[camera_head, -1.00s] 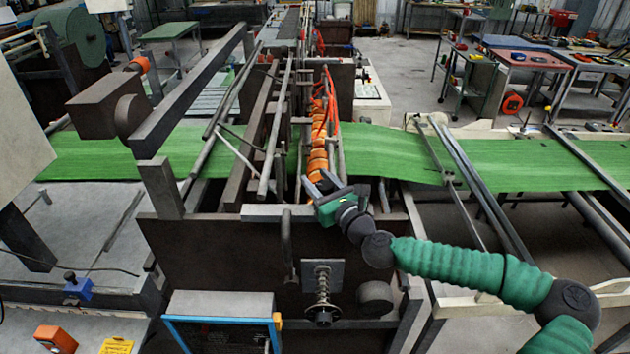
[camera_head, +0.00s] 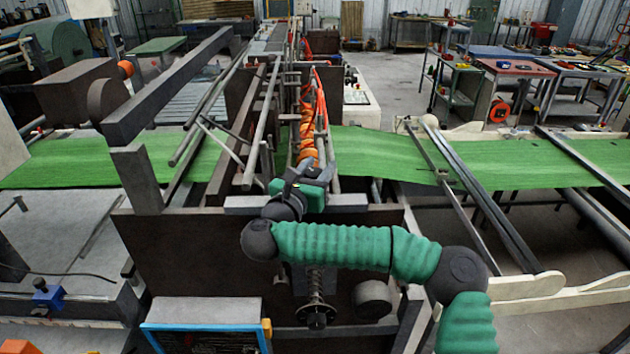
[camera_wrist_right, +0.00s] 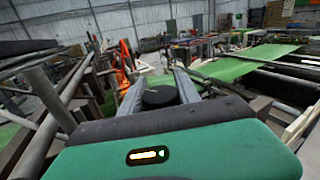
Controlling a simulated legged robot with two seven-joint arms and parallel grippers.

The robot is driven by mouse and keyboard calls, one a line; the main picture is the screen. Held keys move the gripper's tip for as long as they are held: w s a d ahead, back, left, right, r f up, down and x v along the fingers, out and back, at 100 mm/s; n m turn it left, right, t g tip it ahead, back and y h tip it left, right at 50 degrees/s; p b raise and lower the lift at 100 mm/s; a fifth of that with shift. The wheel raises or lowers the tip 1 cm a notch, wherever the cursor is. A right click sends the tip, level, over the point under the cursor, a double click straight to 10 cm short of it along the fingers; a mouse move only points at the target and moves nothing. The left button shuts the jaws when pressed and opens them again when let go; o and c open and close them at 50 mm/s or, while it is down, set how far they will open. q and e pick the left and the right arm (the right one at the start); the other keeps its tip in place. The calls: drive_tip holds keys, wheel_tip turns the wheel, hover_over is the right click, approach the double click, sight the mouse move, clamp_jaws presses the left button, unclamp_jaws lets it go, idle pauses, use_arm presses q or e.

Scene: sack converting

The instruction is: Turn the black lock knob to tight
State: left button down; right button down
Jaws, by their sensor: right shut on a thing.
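The black lock knob (camera_wrist_right: 160,97) shows in the right wrist view as a round dark disc between my two grey fingers. My right gripper (camera_wrist_right: 158,88) is shut on it. In the head view my right gripper (camera_head: 303,168) is at the top front edge of the dark machine frame, near the row of orange rings; the knob is mostly hidden there by the gripper. How far the knob is turned cannot be told. My left gripper is not in view.
Green fabric (camera_head: 440,155) runs across the machine behind my gripper. Orange rings (camera_head: 308,135) and red hoses stand just beyond it. A grey beam (camera_head: 175,85) slants at the left.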

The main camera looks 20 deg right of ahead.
drive_tip(key=shift+s+d+r+m+g+h+b, duration=0.1)
drive_tip(key=shift+s+d+m+g+h+b, duration=0.1)
drive_tip(key=shift+m+g+h+b, duration=0.8)
drive_tip(key=shift+s+d+m+g+h+b, duration=0.15)
drive_tip(key=shift+m+g+h+b, duration=0.55)
drive_tip(key=shift+g+b, duration=0.4)
drive_tip(key=shift+s+d+r+m+g+h+b, duration=0.1)
drive_tip(key=shift+s+m+g+h+b, duration=0.1)
drive_tip(key=shift+m+g+h+b, duration=0.85)
drive_tip(key=shift+g+y, duration=0.25)
drive_tip(key=shift+y, duration=0.1)
drive_tip(key=c, duration=0.9)
unclamp_jaws()
drive_tip(key=shift+w+a+f, duration=0.1)
